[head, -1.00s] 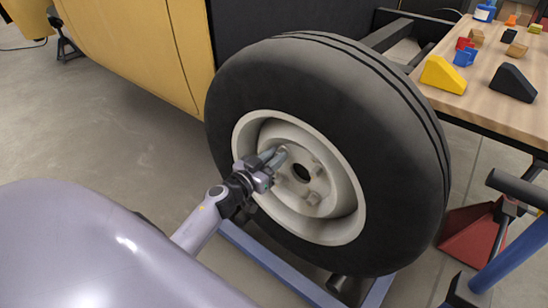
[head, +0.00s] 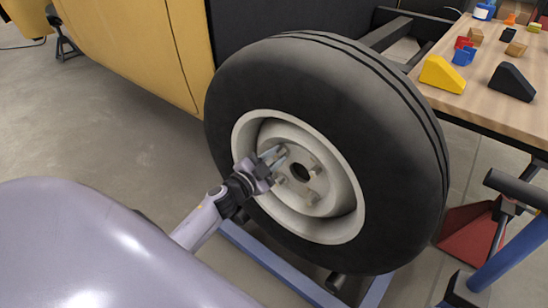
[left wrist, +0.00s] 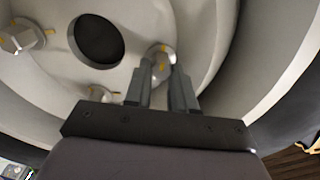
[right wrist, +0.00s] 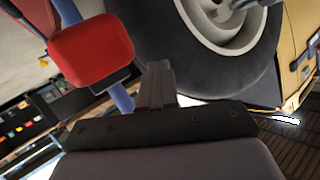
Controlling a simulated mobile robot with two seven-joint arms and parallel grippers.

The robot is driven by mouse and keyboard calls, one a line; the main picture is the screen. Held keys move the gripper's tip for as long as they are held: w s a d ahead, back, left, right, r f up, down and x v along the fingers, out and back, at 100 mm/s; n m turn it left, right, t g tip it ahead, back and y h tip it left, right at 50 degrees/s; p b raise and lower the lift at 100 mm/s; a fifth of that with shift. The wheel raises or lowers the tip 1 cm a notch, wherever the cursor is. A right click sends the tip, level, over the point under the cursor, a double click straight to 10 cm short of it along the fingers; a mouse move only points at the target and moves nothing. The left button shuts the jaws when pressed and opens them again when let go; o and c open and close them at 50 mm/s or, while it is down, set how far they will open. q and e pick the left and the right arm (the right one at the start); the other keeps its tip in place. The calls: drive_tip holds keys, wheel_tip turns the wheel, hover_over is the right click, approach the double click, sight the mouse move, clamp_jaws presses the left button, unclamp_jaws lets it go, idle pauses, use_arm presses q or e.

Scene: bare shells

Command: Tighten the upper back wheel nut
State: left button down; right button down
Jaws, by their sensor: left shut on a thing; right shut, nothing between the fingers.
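The wheel (head: 395,150) has a black tyre and a pale rim around a dark centre hole (head: 300,173), with several nuts about the hole. My left gripper (head: 275,157) reaches the hub's upper left in the head view, its fingers at the upper left nut (head: 283,152). In the left wrist view the fingers (left wrist: 163,72) are closed around this nut (left wrist: 160,60), right of the centre hole. Other nuts (left wrist: 18,38) (left wrist: 98,93) stand free. My right gripper (right wrist: 158,72) is shut and empty, away from the hub; it is outside the head view.
A yellow body panel (head: 130,45) stands left of the wheel. A wooden table (head: 490,100) with coloured blocks is at the right. A blue frame (head: 270,262) runs below the wheel. A red object (right wrist: 92,50) is near my right gripper.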

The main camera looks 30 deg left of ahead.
use_arm(q)
drive_tip(key=m, duration=0.3)
drive_tip(key=shift+f+m, duration=0.1)
drive_tip(key=shift+m, duration=0.3)
drive_tip(key=shift+d+m+b, duration=0.1)
drive_tip(key=shift+m+b, duration=0.35)
drive_tip(key=shift+m, duration=0.55)
drive_tip(key=m, duration=0.2)
drive_tip(key=shift+f+m+b, duration=0.1)
drive_tip(key=shift+m+b, duration=0.2)
drive_tip(key=shift+b, duration=0.05)
drive_tip(key=m+b, duration=0.1)
drive_tip(key=m, duration=0.4)
drive_tip(key=shift+f, duration=0.1)
drive_tip(key=shift+m+b, duration=0.4)
drive_tip(key=shift+m, duration=0.7)
use_arm(e)
drive_tip(key=shift+s+d+r+n+t+h, duration=0.15)
drive_tip(key=shift+d+n+t+h, duration=0.2)
drive_tip(key=shift+d, duration=0.2)
drive_tip(key=shift+s+d+n+t+h, duration=0.15)
drive_tip(key=shift+d+n+t, duration=0.1)
drive_tip(key=shift+d+t, duration=0.25)
use_arm(q)
drive_tip(key=shift+m, duration=0.4)
use_arm(e)
drive_tip(key=shift+d, duration=0.1)
